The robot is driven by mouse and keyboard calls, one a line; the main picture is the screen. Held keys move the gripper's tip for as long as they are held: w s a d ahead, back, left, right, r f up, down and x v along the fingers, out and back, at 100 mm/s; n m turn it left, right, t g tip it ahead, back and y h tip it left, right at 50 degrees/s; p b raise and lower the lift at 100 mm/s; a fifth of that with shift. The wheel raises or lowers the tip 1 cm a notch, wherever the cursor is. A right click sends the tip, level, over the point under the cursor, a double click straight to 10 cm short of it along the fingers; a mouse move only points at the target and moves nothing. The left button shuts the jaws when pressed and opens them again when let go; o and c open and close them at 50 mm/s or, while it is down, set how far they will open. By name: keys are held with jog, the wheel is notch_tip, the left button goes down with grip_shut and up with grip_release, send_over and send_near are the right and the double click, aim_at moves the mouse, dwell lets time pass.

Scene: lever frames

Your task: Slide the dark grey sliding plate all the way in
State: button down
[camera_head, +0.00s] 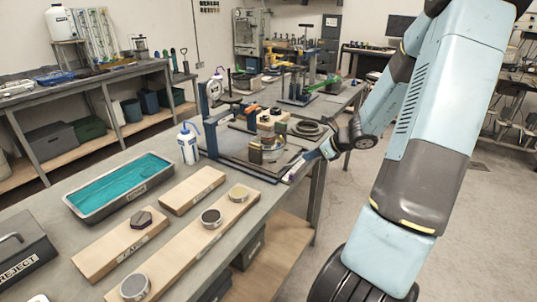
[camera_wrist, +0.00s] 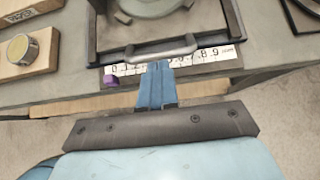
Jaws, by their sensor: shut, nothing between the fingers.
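The dark grey sliding plate (camera_wrist: 112,36) lies in a dark frame at the top of the wrist view. A bar handle (camera_wrist: 160,48) runs along its near edge, and a round grey object (camera_wrist: 150,8) sits on it. My gripper (camera_wrist: 158,68) is shut and empty, its blue fingertips pointing at the middle of the handle. Whether they touch the handle I cannot tell. A white numbered scale (camera_wrist: 205,55) lies by the handle, partly hidden behind the fingers. In the head view my gripper (camera_head: 323,152) is at the right edge of the blue-framed station.
A purple marker (camera_wrist: 109,81) sits below the scale's left end. A wash bottle (camera_head: 188,144), a teal-filled tray (camera_head: 76,209) and wooden boards (camera_head: 192,190) stand to the left on the bench. Open floor lies right of the bench.

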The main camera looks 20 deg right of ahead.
aim_at(274, 142)
jog(key=shift+w+a+f, duration=0.35)
jog(key=shift+w, duration=0.05)
jog(key=shift+w+a, duration=1.8)
jog(key=shift+w, duration=0.5)
jog(key=shift+w+a, duration=1.85)
jog(key=shift+w, duration=0.5)
jog(key=shift+w+a, duration=1.8)
jog(key=shift+w, duration=0.5)
jog(key=shift+s+d+f+v, duration=0.1)
jog(key=shift+s+f+v, duration=0.1)
jog(key=shift+v, duration=0.9)
jog(key=shift+s+d+f+v, duration=0.1)
jog(key=shift+f+v, duration=0.1)
jog(key=shift+v, duration=0.95)
jog(key=shift+s+d+f+v, duration=0.1)
jog(key=shift+f+v, duration=0.1)
jog(key=shift+v, duration=0.9)
jog(key=s+a+r+n+g+h, duration=0.2)
jog(key=s+a+r+n+g, duration=0.1)
jog(key=s+a+r+n, duration=1.05)
jog(key=s+d+r+n+h, duration=0.1)
jog(key=s+r+n+h, duration=0.1)
jog(key=s+r+n, duration=0.2)
jog(key=s+d+r+n+h, duration=0.2)
jog(key=s+r+n, duration=0.2)
jog(key=s+n, duration=0.7)
jog(key=s, duration=0.8)
jog(key=shift+s+d+t, duration=0.3)
jog(key=shift+t, duration=0.1)
